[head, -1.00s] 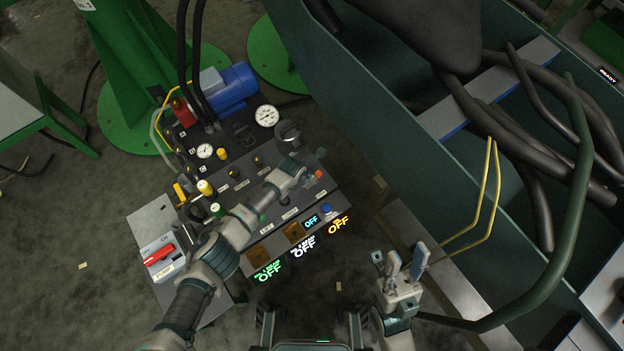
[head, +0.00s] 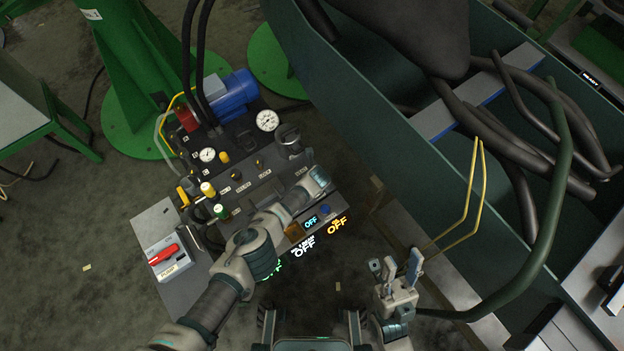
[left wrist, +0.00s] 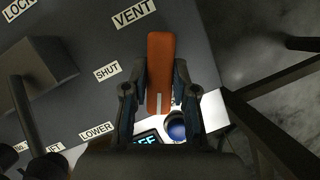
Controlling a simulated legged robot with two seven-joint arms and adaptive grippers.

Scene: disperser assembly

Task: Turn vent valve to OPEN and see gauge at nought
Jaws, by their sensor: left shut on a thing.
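The vent valve's orange handle (left wrist: 160,75) sits beside the VENT label in the left wrist view. Its white mark points to the lower end; the SHUT label is to its left. My left gripper (left wrist: 160,92) is shut on the handle, one finger each side. In the head view my left wrist covers the handle and fingertips. Two white dial gauges, a larger one (head: 267,121) and a smaller one (head: 207,155), face up on the panel; their needles are too small to read. My right gripper (head: 402,268) is open and empty, apart from the panel.
A red switch handle (head: 162,254) is on the box left of the panel. Lit OFF displays (head: 304,248) line the panel's front edge. A blue button (left wrist: 176,130) is close below the handle. A large green trough with dark hoses (head: 480,110) stands at right.

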